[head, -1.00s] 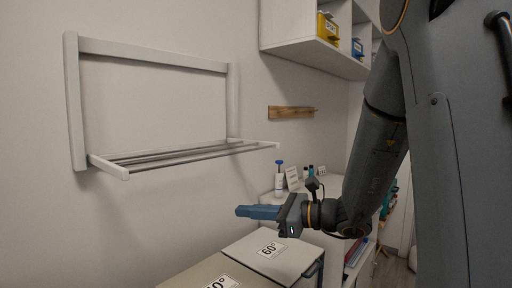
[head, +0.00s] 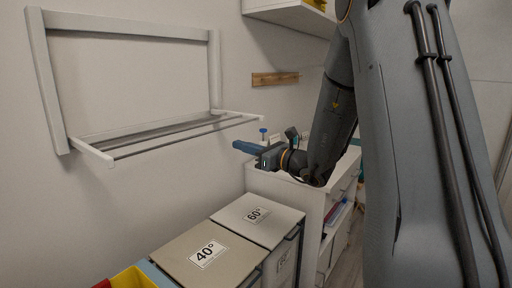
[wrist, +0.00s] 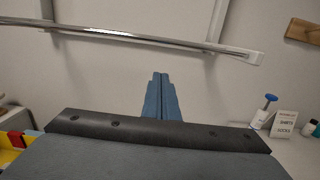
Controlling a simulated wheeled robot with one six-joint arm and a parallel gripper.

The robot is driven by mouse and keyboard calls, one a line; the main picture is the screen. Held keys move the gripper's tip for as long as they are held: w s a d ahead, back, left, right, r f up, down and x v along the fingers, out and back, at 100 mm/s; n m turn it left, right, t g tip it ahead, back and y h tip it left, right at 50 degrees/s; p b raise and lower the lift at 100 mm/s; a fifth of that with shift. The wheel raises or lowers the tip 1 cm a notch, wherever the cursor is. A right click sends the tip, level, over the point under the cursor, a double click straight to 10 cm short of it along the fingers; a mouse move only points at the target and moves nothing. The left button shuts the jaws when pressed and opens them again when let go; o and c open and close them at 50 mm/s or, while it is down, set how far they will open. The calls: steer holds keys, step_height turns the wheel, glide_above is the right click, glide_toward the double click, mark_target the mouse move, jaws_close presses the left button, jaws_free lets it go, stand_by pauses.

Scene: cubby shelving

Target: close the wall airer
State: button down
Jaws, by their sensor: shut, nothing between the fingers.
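The white wall airer (head: 40,85) hangs on the left wall in the head view. Its lower rack (head: 180,130) is folded out, standing roughly level from the frame with thin metal rods. In the wrist view the rack's front rail (wrist: 130,37) crosses the top, with its white end cap (wrist: 254,58) at the right. My gripper (head: 238,146) has blue fingers, shut and empty. It is below the rack's right end and apart from it. In the wrist view the fingertips (wrist: 160,76) point toward the wall, below the rail.
Lidded hampers marked 40° (head: 190,250) and 60° (head: 258,222) stand below. A wooden rail (head: 275,79) and a wall cubby (head: 290,15) are above right.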

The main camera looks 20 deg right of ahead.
steer(key=shift+w+a+r+p, duration=0.2)
steer(key=shift+r+p, duration=0.25)
steer(key=shift+r, duration=0.55)
steer(key=shift+w+a+r+p, duration=0.15)
steer(key=shift+r+p, duration=0.25)
steer(key=shift+r, duration=0.55)
steer(key=shift+d+r, duration=0.1)
steer(key=shift+d, duration=0.05)
